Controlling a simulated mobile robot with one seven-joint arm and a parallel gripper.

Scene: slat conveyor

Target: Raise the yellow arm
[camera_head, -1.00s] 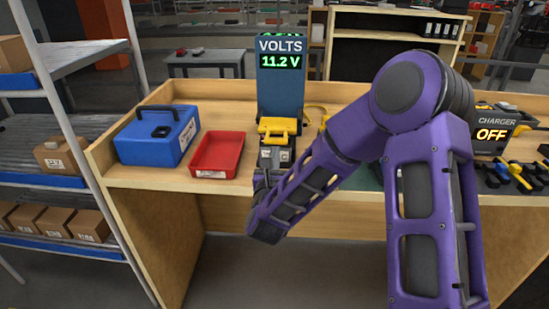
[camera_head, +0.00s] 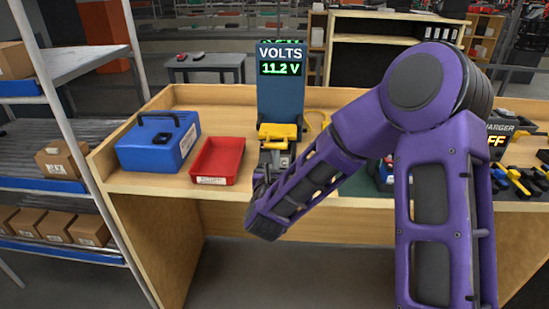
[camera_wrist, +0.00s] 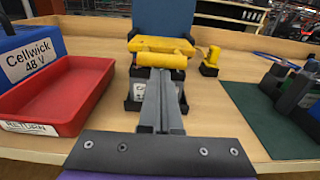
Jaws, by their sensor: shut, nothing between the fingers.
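The yellow arm (camera_head: 278,132) is a thick yellow bar across the front of the blue stand with the VOLTS display (camera_head: 281,64), which reads 11.2 V. In the wrist view the yellow arm (camera_wrist: 161,46) lies crosswise just beyond my fingertips, over a black holder (camera_wrist: 132,102). My gripper (camera_wrist: 158,78) is shut and empty, pointing at the yellow arm from the front. I cannot tell whether the fingertips touch it. My fingers cover part of the holder and a pale label there. In the head view my forearm hides most of my gripper.
A red tray (camera_head: 218,161) and a blue case (camera_head: 158,140) stand left of the holder. A small yellow object (camera_wrist: 211,60) stands right of it. A green mat (camera_wrist: 262,125) lies farther right. A charger (camera_head: 503,128) is partly behind my arm. Bare wood separates these.

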